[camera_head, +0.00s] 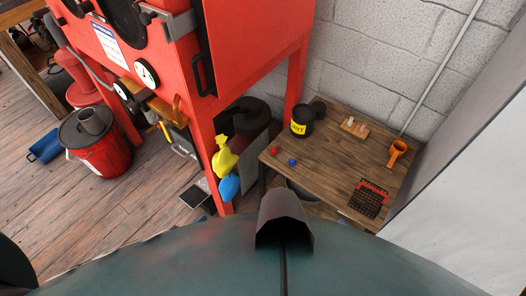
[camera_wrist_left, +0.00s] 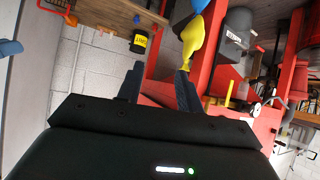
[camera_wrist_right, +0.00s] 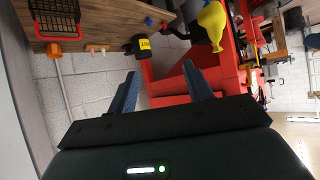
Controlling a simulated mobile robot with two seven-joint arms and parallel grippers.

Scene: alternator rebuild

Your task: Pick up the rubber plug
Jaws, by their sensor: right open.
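A small red plug-like piece (camera_head: 274,151) and a small blue one (camera_head: 292,162) lie apart near the left edge of the wooden table (camera_head: 330,165) in the head view. I cannot tell for sure which is the rubber plug. The blue piece also shows in the right wrist view (camera_wrist_right: 149,22). My left gripper (camera_wrist_left: 158,85) is open and empty in the left wrist view. My right gripper (camera_wrist_right: 158,88) is open and empty in the right wrist view. Both are well away from the table pieces. Neither gripper shows in the head view.
The table also holds a black jar with a yellow label (camera_head: 301,122), a small wooden rack (camera_head: 354,127), an orange funnel-like tool (camera_head: 397,153) and a black-and-red basket (camera_head: 369,198). A red cabinet (camera_head: 245,60) with yellow and blue gloves stands left. A wall bounds the right.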

